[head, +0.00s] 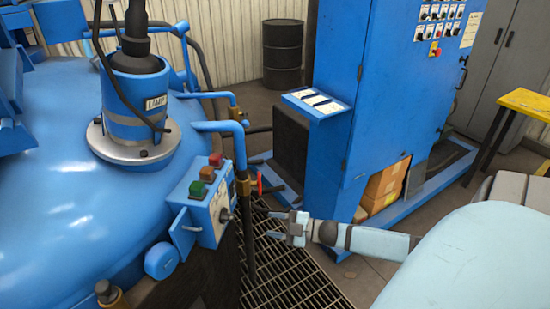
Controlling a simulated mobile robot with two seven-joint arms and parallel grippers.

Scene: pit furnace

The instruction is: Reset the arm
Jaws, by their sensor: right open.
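My right arm (379,242) comes in from the lower right and reaches left across the middle of the head view. Its gripper (272,226) is open and empty, with its fingers pointing left. The gripper is in front of the floor grating, to the right of the blue control box (205,202) on the furnace, and apart from it in the picture. A red valve handle (259,184) shows just above and left of the gripper. My left gripper is not in view.
The blue furnace lid (60,190) with a lamp housing (138,95) fills the left. A blue cabinet (385,105) stands behind my right arm, with cardboard boxes (386,186) in its base. A black drum (283,53) stands behind. Floor grating (290,280) lies below the gripper. A yellow-topped stand (525,102) is at right.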

